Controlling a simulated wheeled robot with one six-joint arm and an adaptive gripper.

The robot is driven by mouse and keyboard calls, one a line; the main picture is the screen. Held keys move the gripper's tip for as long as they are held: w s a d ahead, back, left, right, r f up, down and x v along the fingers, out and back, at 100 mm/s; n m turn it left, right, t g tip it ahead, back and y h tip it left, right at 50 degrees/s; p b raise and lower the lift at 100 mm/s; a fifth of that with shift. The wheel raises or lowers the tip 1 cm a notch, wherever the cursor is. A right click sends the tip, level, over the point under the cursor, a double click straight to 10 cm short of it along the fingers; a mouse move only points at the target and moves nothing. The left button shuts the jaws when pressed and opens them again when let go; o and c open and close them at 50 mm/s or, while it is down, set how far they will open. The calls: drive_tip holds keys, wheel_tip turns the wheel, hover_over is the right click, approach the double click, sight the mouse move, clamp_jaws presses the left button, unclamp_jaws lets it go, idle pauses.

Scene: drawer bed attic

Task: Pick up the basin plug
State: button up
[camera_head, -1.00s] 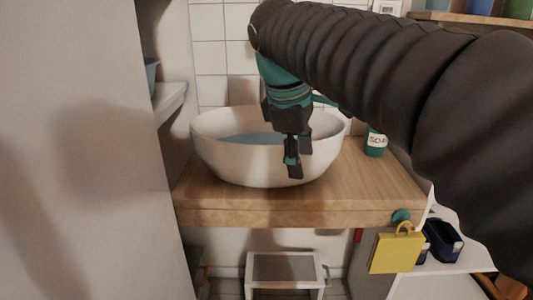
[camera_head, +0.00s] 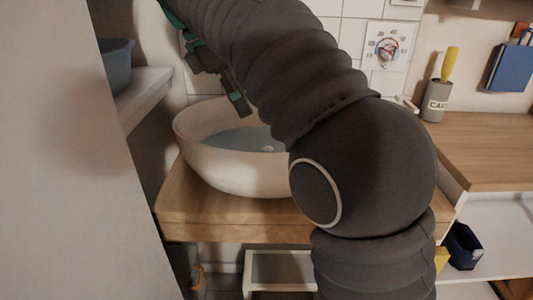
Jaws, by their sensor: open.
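The white round basin (camera_head: 215,172) stands on a wooden counter and holds bluish water (camera_head: 243,142). A small pale thing (camera_head: 268,149) shows in the water near the basin's middle, close to my arm's edge; it may be the basin plug, but it is too small to be sure. My gripper (camera_head: 226,88), dark with teal tips, is open and empty above the far-left part of the basin, apart from the pale thing. My arm partly hides the gripper and covers the basin's right side.
The wooden counter (camera_head: 190,215) shows bare in front of the basin. A shelf with a blue-grey bowl (camera_head: 117,66) is at left, beside a pale wall panel. At right are a wall dial (camera_head: 384,47), a grey canister (camera_head: 435,100) and another wooden worktop (camera_head: 485,155).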

drive_tip(key=x, duration=1.3)
drive_tip(key=shift+s+b, duration=0.15)
drive_tip(key=shift+b, duration=0.25)
clamp_jaws()
